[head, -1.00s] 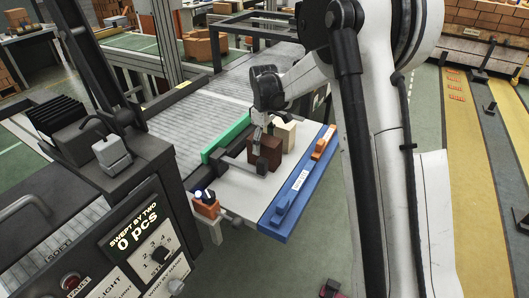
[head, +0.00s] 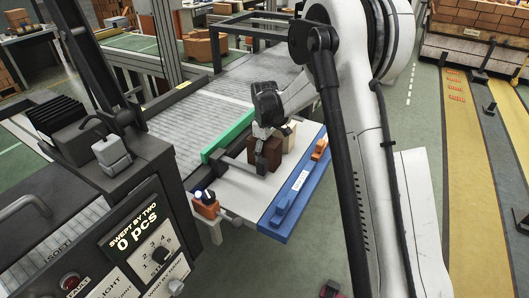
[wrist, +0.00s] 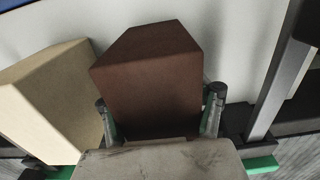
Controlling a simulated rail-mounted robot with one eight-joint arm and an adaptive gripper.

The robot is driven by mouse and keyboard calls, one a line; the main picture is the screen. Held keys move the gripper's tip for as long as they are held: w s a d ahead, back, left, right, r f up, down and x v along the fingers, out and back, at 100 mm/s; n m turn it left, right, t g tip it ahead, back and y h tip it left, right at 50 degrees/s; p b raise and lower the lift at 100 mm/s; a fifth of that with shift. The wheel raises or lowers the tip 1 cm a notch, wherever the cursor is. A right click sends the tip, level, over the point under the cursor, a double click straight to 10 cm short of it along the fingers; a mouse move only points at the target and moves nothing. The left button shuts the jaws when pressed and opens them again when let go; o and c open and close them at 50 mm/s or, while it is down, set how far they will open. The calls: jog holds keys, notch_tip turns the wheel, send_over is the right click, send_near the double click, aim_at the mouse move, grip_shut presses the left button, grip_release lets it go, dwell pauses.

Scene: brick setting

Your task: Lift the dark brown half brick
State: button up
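The dark brown half brick (head: 269,153) stands upright on the white table top (head: 238,187). In the wrist view it (wrist: 150,75) fills the middle, between the two fingertips of my gripper (wrist: 159,98). The fingers are spread, one at each side of the brick's near end. Whether either finger touches the brick is hard to tell. In the head view my gripper (head: 263,131) is right above and partly over the brick, hiding some of its top. A cream block (head: 289,137) stands close beside the brick; it also shows at left in the wrist view (wrist: 45,100).
A green rail (head: 228,137) runs along the table's far left side, with a grey bar (head: 238,164) beside the brick. A control panel (head: 145,250) stands at front left.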

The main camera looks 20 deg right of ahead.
jog(key=c, duration=0.9)
jog(key=shift+c, duration=0.2)
